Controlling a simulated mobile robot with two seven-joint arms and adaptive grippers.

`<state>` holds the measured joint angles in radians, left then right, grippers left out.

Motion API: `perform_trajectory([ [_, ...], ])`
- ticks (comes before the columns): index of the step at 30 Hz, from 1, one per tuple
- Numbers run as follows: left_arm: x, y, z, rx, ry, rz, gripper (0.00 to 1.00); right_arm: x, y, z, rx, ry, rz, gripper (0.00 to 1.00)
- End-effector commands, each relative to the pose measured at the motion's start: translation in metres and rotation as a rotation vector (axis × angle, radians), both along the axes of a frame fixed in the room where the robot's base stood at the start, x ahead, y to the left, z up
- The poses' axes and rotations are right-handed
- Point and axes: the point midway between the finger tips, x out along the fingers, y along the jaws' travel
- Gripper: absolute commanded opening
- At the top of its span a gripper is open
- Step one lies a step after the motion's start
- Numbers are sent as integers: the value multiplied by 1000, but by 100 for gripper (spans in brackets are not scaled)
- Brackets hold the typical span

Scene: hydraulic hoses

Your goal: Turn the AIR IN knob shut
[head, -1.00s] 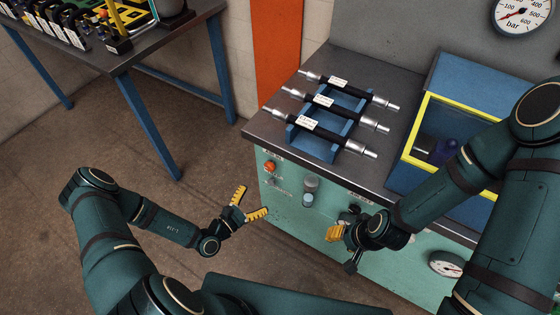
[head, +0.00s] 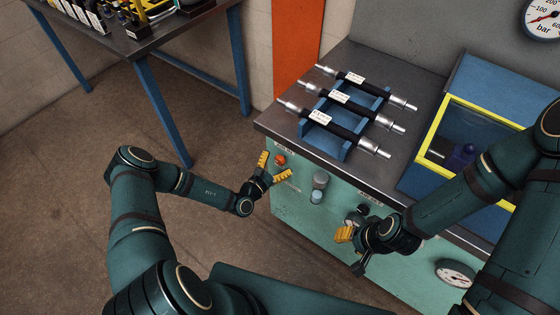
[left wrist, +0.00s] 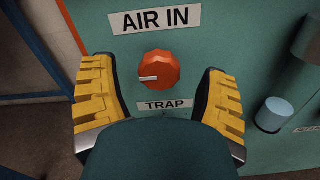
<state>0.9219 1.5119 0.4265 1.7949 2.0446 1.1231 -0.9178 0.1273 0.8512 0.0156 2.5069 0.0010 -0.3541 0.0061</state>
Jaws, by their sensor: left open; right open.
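The AIR IN knob (left wrist: 159,70) is orange-red with a white pointer mark facing left. It sits on the green panel between the AIR IN label (left wrist: 155,19) above and a TRAP label (left wrist: 168,105) below. It also shows in the head view (head: 280,159). My left gripper (head: 276,165) is open. In the left wrist view its yellow fingers (left wrist: 160,92) stand on either side of the knob, apart from it. My right gripper (head: 347,228) is open in front of the panel, further right, near a dark fitting.
A grey cylinder with a pale blue bowl (head: 317,187) sticks out of the panel right of the knob. Hoses (head: 340,102) lie in a blue rack on the bench top (head: 290,118). A pressure gauge (head: 455,273) is low on the panel.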

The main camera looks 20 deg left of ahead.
Motion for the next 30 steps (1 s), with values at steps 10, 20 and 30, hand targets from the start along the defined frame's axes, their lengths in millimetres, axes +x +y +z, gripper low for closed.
perform_trajectory([
  [10, 17, -6, 0, -1, 1, 0, 74, -1, 0, -3, 0, 2, 2, 47],
  [20, 17, -6, 0, -1, 0, 0, 22, -1, 0, -3, 0, 2, 2, 47],
  [30, 17, -6, 1, -17, 6, 0, 6, -1, 0, -2, 0, 2, 2, 47],
])
